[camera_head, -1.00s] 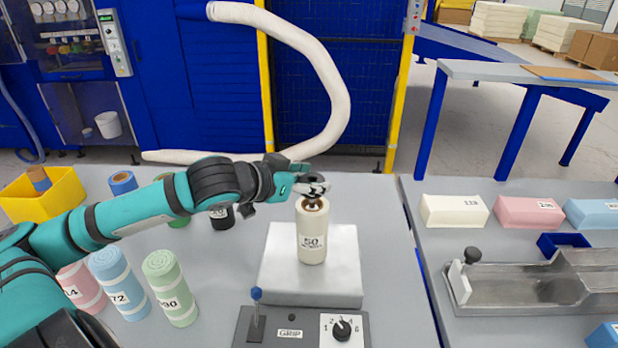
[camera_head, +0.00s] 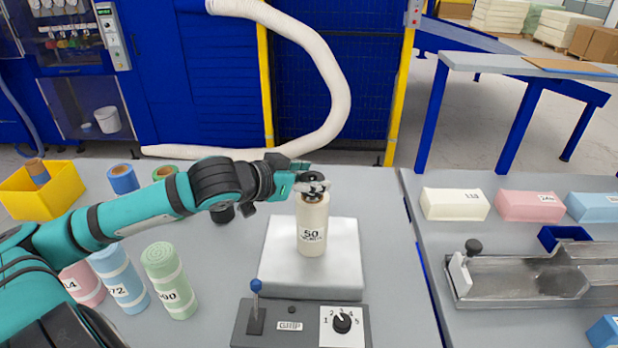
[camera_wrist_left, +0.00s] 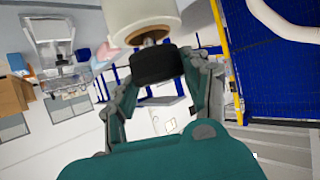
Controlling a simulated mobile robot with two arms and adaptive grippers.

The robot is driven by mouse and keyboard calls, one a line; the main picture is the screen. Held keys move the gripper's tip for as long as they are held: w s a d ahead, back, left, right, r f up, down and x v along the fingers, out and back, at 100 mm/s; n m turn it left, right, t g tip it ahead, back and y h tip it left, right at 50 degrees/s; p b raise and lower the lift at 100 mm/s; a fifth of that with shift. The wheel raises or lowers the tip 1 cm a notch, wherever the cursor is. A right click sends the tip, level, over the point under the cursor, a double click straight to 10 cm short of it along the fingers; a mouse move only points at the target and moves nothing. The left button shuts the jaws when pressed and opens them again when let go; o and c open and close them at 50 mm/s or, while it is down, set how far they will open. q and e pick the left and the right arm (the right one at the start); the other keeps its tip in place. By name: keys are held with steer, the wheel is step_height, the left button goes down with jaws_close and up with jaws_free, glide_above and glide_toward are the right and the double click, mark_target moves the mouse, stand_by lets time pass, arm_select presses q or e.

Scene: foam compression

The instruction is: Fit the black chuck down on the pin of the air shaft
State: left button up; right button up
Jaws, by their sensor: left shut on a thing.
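My left gripper (camera_head: 312,187) is shut on the black chuck (camera_head: 319,179), right at the top of an upright cream foam roll (camera_head: 312,232) marked 50. In the left wrist view, the black chuck (camera_wrist_left: 154,66) sits between both fingers. A short metallic pin of the air shaft (camera_wrist_left: 150,40) shows between the chuck and the cream roll (camera_wrist_left: 143,18). The chuck looks roughly in line with the pin. I cannot tell whether the pin has entered it. The rest of the shaft is hidden inside the roll. My right gripper is not in view.
The roll stands on a white block (camera_head: 285,270). In front is a grey control panel (camera_head: 290,341) with a blue-knobbed lever and a dial. Blue (camera_head: 121,278) and green (camera_head: 169,281) rolls stand at left, near a yellow bin (camera_head: 60,200). A metal fixture (camera_head: 530,282) is at right.

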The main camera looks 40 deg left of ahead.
arm_select(q)
steer(key=shift+f, duration=0.2)
steer(key=shift+f+b, duration=0.3)
steer(key=shift+f, duration=0.25)
steer(key=o, duration=1.4)
